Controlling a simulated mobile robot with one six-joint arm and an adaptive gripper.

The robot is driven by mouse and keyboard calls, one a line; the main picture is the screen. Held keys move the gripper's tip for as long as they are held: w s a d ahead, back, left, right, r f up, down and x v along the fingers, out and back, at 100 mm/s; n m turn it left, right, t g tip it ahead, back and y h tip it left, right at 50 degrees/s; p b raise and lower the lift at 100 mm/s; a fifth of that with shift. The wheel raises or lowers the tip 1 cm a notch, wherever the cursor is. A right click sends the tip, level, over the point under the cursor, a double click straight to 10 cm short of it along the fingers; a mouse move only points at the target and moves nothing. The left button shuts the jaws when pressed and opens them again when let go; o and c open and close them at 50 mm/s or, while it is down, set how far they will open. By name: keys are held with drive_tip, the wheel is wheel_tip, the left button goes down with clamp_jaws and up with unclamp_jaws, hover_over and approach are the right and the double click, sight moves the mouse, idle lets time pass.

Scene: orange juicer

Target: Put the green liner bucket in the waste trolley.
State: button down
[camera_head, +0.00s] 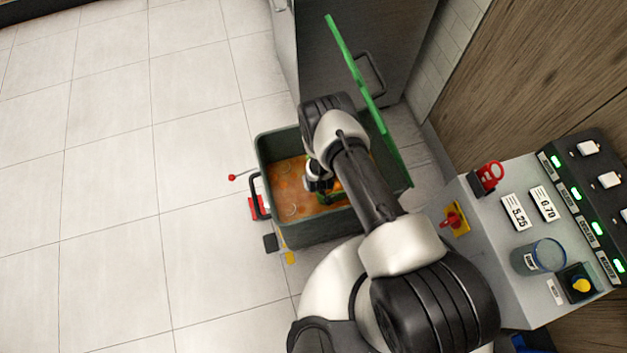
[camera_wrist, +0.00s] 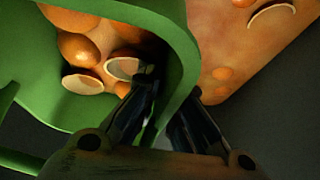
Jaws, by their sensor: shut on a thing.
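The waste trolley (camera_head: 318,228) is a dark green bin with its bright green lid (camera_head: 352,68) swung up. Orange waste shows inside it. My arm reaches down over the trolley, and my gripper (camera_head: 318,180) is inside its opening. The green liner bucket (camera_head: 328,198) is mostly hidden by my arm in the head view. In the wrist view the bucket (camera_wrist: 25,75) holds orange halves and peels. My gripper (camera_wrist: 168,88) is shut on the bucket's wall, one finger inside and one outside. Whether the bucket touches the waste below is unclear.
The juicer's control panel (camera_head: 480,215) with a glass (camera_head: 540,255), price tags and lit switches stands at the right. A grey cabinet (camera_head: 340,50) is behind the trolley. A red-knobbed lever (camera_head: 232,178) sticks out at the trolley's left. The tiled floor (camera_head: 110,190) at left is clear.

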drive_tip(key=shift+w+r, duration=0.1)
drive_tip(key=shift+r, duration=0.05)
drive_tip(key=shift+f+b, duration=0.35)
drive_tip(key=shift+f, duration=0.25)
drive_tip(key=c, duration=1.8)
unclamp_jaws()
drive_tip(key=shift+r, duration=0.15)
drive_tip(key=shift+r+p, duration=0.55)
drive_tip(key=shift+r, duration=0.05)
drive_tip(key=p+v, duration=0.4)
drive_tip(key=v, duration=0.7)
drive_tip(key=shift+s+r, duration=0.25)
drive_tip(key=shift+r, duration=0.1)
